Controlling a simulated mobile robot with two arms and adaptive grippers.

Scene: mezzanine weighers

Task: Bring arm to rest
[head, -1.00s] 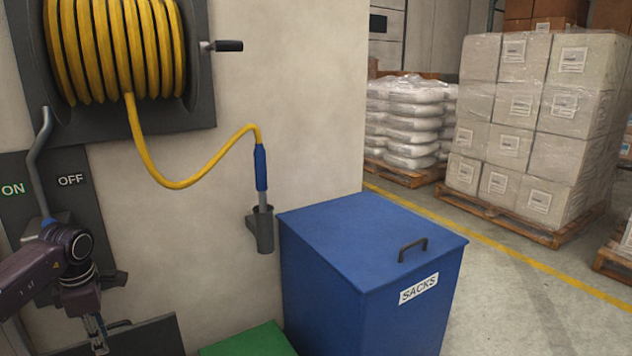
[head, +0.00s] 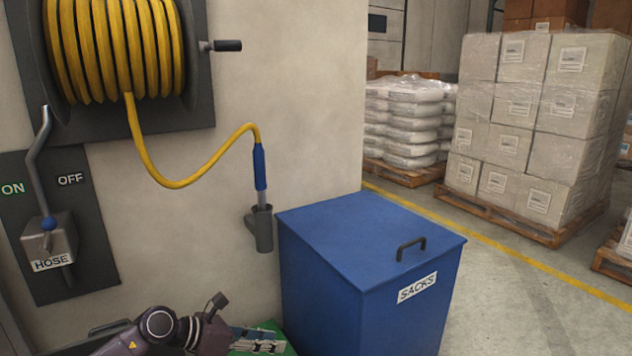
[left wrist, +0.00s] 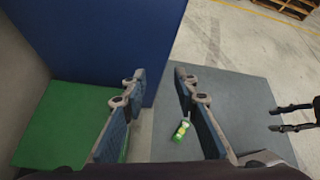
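My left arm reaches along the bottom of the head view. My left gripper (head: 262,340) is low, in front of the green surface and left of the blue sacks bin. In the left wrist view its two fingers (left wrist: 160,88) are spread with nothing between them. A second dark two-finger gripper, my right one (left wrist: 292,117), shows at the right edge of that view. Its fingers are apart and empty.
The blue SACKS bin (head: 400,320) stands close to the wall. A HOSE control box (head: 50,248), yellow hose reel (head: 115,45) and hose holster (head: 262,230) are on the wall. A small green-yellow item (left wrist: 181,131) lies on a grey surface. Wrapped pallets stand behind.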

